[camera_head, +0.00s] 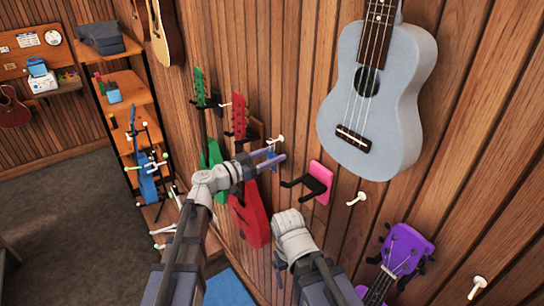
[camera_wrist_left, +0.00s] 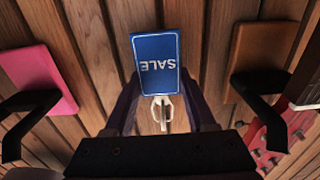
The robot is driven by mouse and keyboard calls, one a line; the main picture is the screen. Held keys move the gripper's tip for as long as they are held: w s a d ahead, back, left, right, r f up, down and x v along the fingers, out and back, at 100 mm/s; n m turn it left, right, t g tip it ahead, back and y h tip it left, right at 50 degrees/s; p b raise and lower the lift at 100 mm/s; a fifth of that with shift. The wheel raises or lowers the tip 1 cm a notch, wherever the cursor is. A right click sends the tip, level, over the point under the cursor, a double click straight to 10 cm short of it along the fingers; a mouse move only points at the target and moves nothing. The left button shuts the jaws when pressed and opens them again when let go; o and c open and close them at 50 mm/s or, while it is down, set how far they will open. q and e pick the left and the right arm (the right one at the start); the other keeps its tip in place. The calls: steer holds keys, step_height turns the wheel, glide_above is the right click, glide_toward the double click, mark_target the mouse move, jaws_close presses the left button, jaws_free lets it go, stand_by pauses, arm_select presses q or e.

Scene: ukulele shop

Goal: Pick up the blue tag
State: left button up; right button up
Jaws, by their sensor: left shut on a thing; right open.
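The blue tag (camera_wrist_left: 156,62) shows in the left wrist view as a small upright card, with white "SALE" lettering that reads upside down. My left gripper (camera_wrist_left: 162,108) has a finger on each side of the tag's lower part and is shut on it. In the head view the tag (camera_head: 271,162) is a small blue patch between the fingers of my left gripper (camera_head: 269,158), close to the wooden wall. A white peg or hook shows just below the tag in the wrist view; I cannot tell whether they touch. My right gripper (camera_head: 280,264) is lower, partly hidden, open and empty.
A pink hanger plate (camera_head: 318,182) with a black fork is right of my left gripper. Red (camera_head: 249,215) and green (camera_head: 210,157) ukuleles hang behind my left arm. A pale blue ukulele (camera_head: 397,104) and a purple one (camera_head: 401,249) are at the right. Several white pegs stick out.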

mark_target(282, 141)
arm_select(q)
steer(key=shift+r+p, duration=0.4)
steer(key=shift+r, duration=0.25)
step_height(282, 141, up, 2)
steer(key=shift+r+p, duration=0.1)
steer(key=shift+p, duration=1)
steer(key=v, duration=1.8)
steer(key=shift+f, duration=0.2)
jaws_close()
steer(key=shift+f+b, duration=0.1)
steer(key=shift+b, duration=0.25)
